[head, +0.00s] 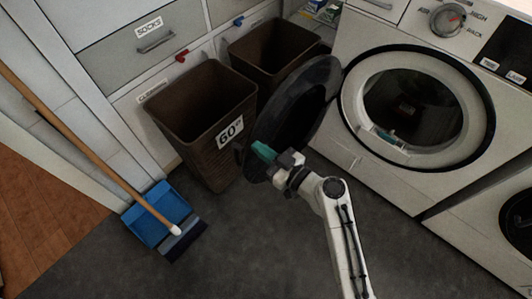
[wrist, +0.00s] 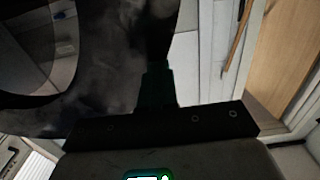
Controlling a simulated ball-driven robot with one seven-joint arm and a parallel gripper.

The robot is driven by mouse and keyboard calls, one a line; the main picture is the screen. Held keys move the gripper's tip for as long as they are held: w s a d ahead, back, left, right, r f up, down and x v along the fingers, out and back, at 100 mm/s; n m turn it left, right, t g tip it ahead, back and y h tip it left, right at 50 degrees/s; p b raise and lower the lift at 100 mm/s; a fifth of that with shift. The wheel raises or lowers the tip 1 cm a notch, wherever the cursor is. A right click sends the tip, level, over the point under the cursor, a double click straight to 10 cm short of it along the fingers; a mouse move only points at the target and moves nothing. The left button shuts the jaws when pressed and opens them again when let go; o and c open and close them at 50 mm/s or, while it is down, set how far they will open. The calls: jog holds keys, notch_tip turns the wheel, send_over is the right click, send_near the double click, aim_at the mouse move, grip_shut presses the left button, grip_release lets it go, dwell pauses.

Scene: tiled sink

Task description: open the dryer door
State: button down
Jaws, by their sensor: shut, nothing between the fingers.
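The dryer (head: 360,160) is white, with a round opening and a dark drum (head: 415,108) showing inside. Its round black door (head: 300,105) stands swung wide open to the left of the opening. My gripper (head: 262,150) is at the lower left part of the door, its green fingers overlapping the door's edge in the head view. The fingers are shut and empty. In the wrist view the dark door (wrist: 105,65) fills the upper left, close to my gripper (wrist: 157,85). I cannot tell whether the fingers touch the door.
Two brown bins (head: 205,115) (head: 275,50) stand behind the door, the nearer marked 60°. A blue dustpan (head: 157,213) and a wooden-handled broom (head: 90,140) are at the left. Drawers (head: 150,40) line the back. Another machine (head: 490,225) is at the right. The grey floor in front is clear.

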jog(key=b+x, duration=0.6)
jog(key=x, duration=0.6)
jog(key=shift+w+d, duration=0.2)
jog(key=shift+s, duration=0.1)
